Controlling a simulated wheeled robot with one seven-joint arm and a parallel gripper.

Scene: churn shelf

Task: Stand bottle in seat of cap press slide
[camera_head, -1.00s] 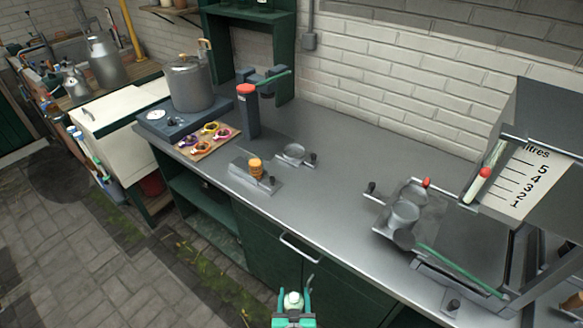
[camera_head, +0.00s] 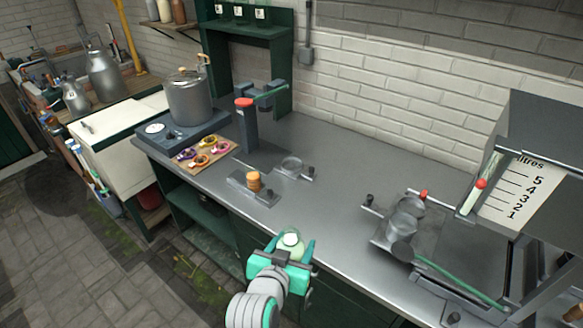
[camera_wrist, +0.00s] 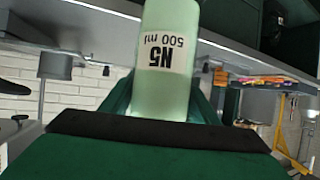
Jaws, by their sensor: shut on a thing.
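My gripper (camera_head: 287,250) is shut on a pale green bottle (camera_head: 291,241) in front of the bench's front edge. In the wrist view the bottle (camera_wrist: 165,60) stands between the fingers with an upside-down label reading "N5 500 ml". A dark post with a red top (camera_head: 246,122) and a green-handled lever stands on the bench and looks like the cap press. By it are a low plate with a round, dish-like seat (camera_head: 291,165) and a knob. The bottle is apart from it, to its front. I cannot tell for sure that this is the slide's seat.
An orange stack (camera_head: 254,181) sits on a small metal block in front of the seat. A board with coloured rings (camera_head: 203,152) and a steel pot (camera_head: 190,97) are at left. A metal fixture (camera_head: 403,228) and a litre-scale tank (camera_head: 515,190) stand at right. The bench middle is clear.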

